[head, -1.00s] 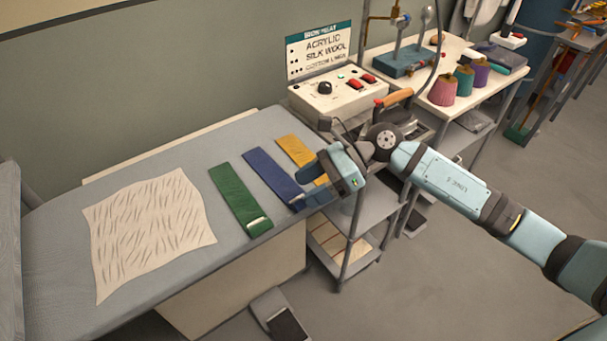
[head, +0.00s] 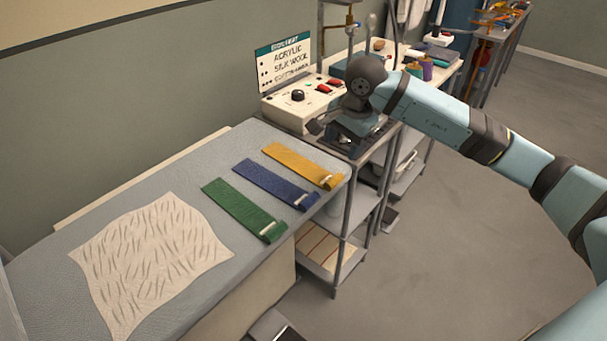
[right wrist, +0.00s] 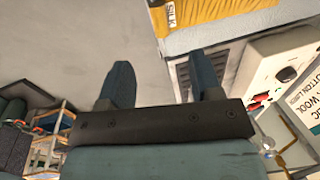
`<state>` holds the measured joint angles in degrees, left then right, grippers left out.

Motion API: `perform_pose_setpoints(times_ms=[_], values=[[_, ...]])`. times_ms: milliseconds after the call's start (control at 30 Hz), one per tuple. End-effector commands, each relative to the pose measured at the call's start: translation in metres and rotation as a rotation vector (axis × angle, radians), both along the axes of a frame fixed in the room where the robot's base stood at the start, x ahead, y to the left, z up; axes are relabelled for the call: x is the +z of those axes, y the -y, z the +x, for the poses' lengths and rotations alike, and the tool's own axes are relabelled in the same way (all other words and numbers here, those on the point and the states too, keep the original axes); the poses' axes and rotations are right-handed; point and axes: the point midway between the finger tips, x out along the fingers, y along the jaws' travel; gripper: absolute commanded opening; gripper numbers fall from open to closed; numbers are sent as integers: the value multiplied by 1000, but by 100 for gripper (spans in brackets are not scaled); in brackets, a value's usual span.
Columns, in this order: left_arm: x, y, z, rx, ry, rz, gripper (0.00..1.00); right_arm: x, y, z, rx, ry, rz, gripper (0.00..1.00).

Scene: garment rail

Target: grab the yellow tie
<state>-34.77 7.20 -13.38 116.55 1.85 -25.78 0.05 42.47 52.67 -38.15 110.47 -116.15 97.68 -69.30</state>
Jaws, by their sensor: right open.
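The yellow tie (head: 300,164) lies flat on the grey ironing board (head: 150,180), rightmost of three ties, its rolled near end at the board's edge. The blue tie (head: 275,184) and green tie (head: 243,208) lie to its left. My right gripper (head: 346,140) is beyond the board's right end, in front of the control box, apart from the yellow tie. In the right wrist view its two fingers (right wrist: 162,82) are spread with nothing between them. There the yellow tie (right wrist: 225,8) shows at the top, with a label reading SILK. My left gripper is not in view.
A patterned cream cloth (head: 150,262) lies on the board's left part. The control box (head: 305,103) with red switches and a sign (head: 284,62) stand behind my right gripper. A metal shelf cart (head: 345,235) stands at the board's right end. Open floor lies to the right.

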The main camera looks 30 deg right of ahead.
Motion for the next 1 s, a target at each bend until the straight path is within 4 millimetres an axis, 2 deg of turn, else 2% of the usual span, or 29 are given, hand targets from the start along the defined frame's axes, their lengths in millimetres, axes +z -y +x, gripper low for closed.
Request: perform_pose_setpoints(times_ms=[133, 400, 667, 1000], values=[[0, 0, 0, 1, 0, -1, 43, -15, 1, 3, -1, -1, -8, 59], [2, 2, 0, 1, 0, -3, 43, -67, -4, 12, -1, -2, -5, 59], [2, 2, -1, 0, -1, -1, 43, -87, -5, 16, -1, 0, -5, 59], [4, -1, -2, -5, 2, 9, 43, -131, -10, 21, 0, 0, -5, 59]])
